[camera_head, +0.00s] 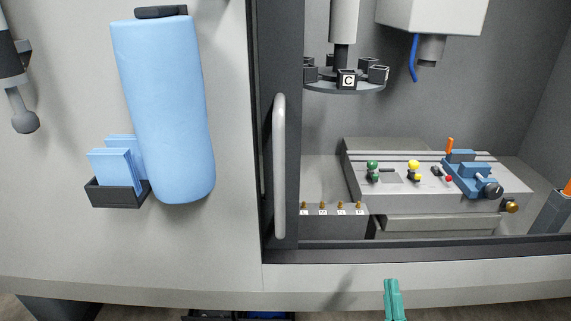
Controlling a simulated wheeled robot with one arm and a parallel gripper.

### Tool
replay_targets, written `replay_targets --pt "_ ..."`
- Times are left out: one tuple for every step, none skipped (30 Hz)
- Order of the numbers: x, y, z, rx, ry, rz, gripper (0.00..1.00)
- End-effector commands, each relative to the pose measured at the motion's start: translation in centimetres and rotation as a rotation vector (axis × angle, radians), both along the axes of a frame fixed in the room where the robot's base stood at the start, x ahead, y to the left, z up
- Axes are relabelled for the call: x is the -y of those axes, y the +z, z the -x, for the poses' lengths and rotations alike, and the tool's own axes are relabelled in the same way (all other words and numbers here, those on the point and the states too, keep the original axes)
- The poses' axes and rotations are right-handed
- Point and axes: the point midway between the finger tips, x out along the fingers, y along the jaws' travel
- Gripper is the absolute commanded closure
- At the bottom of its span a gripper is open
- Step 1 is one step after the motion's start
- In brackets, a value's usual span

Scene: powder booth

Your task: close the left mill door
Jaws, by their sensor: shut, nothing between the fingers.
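The left mill door (285,50) is a dark-framed panel at the left edge of the mill opening. It stands open, with the inside of the mill in plain view to its right. Its long, pale vertical handle (279,165) is on the door's face. My gripper (392,284) shows as teal fingers at the bottom of the view, in front of the mill's lower front. It is shut and empty, below and to the right of the handle, and touches nothing that I can see.
Inside are a tool carousel (345,86) and a table (440,205) with a blue vise (468,175). A blue roll (165,110) and a dark holder with blue cloths (117,195) hang on the outer wall left of the door. The sill (420,247) runs below the opening.

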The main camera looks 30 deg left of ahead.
Motion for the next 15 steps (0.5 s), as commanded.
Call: replay_targets --pt "-2.1 3.7 0.5 -0.011 0.018 0.062 1.0" --pt "-3.2 4.7 0.7 -0.017 0.025 0.101 1.0" --pt "-4.8 5.7 1.1 -0.028 0.037 0.16 1.0" --pt "-5.9 6.5 1.4 -0.034 0.045 0.205 1.0" --pt "-7.0 7.3 1.8 -0.038 0.055 0.25 1.0" --pt "-8.5 8.3 2.4 -0.042 0.071 0.31 1.0" --pt "-9.6 9.1 3.0 -0.04 0.081 0.355 1.0" --pt "-10.6 9.9 3.6 -0.038 0.093 0.401 1.0" --pt "-12.0 10.6 4.4 -0.035 0.11 0.465 1.0" --pt "-12.9 11.2 5.0 -0.028 0.122 0.51 1.0" --pt "-13.8 11.7 5.7 -0.024 0.134 0.557 1.0" --pt "-14.8 12.4 6.6 -0.011 0.15 0.612 1.0" --pt "-15.5 12.8 7.3 -0.002 0.162 0.65 1.0" --pt "-16.1 13.2 7.9 0.008 0.171 0.686 1.0" --pt "-16.8 13.5 8.6 0.019 0.185 0.732 1.0"
